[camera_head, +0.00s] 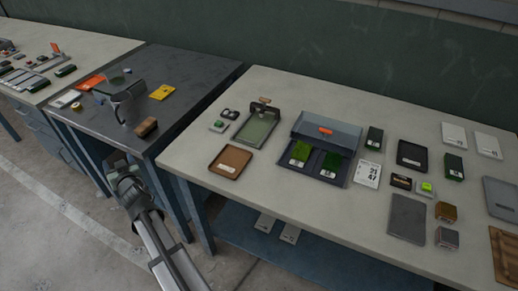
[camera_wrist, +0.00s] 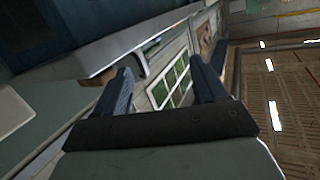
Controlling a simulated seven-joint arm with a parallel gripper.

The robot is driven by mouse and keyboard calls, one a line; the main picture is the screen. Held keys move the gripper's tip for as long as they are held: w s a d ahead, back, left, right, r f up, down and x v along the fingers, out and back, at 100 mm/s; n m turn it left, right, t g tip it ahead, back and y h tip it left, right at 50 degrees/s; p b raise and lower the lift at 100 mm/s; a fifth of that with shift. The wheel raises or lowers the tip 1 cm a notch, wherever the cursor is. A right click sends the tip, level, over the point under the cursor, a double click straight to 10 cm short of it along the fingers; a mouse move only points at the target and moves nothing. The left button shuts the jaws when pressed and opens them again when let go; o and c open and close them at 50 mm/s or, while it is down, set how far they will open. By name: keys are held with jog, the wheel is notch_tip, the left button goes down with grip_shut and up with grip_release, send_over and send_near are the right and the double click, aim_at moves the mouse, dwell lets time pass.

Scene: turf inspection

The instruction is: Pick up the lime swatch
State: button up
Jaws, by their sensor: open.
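An open case (camera_head: 322,145) on the pale table holds two green turf swatches with white labels. The left one is a brighter, lime-like green swatch (camera_head: 300,152); the right one is a darker green swatch (camera_head: 330,163). Both lie flat, side by side. My gripper (camera_head: 119,160) is in front of the dark table, left of the pale table and well away from the case. In the wrist view, my gripper (camera_wrist: 164,76) has its two fingers wide apart with nothing held between them. I cannot make out the swatches in the wrist view.
A brown tray (camera_head: 231,162) and a dark-framed green tray (camera_head: 257,128) lie left of the case. A white number card (camera_head: 367,173) lies close on its right. A small block with a bright lime top (camera_head: 427,187) stands further right. Several boxes and pads crowd the right end.

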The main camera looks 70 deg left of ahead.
jog(key=w+r+m+t, duration=0.1)
jog(key=w, duration=0.4)
jog(key=w+a+r+m+t+h, duration=0.1)
jog(key=w+r+t, duration=0.1)
jog(key=w, duration=0.4)
jog(key=w+a+r+m+t, duration=0.1)
jog(key=w, duration=0.4)
jog(key=shift+w+r+m+t+h, duration=0.3)
jog(key=shift+w+r+t, duration=0.1)
jog(key=w+d+r+m+t+h, duration=0.1)
jog(key=w, duration=0.4)
jog(key=w+d+r+m+t+h, duration=0.1)
jog(key=w, duration=0.4)
jog(key=w+d+r+m+h, duration=0.1)
jog(key=w, duration=0.4)
jog(key=shift+d+t, duration=0.1)
jog(key=shift+t, duration=0.3)
jog(key=w+d+r+m+t+h, duration=0.1)
jog(key=w+d+r+h, duration=0.1)
jog(key=w+d, duration=0.35)
jog(key=w+d+r+m+t+h, duration=0.1)
jog(key=w+d+m+h, duration=0.1)
jog(key=w, duration=0.6)
jog(key=m+h, duration=0.2)
jog(key=h, duration=0.2)
send_near(301, 152)
jog(key=shift+g, duration=0.4)
jog(key=x, duration=0.9)
jog(key=shift+w, duration=0.3)
jog(key=c, duration=0.8)
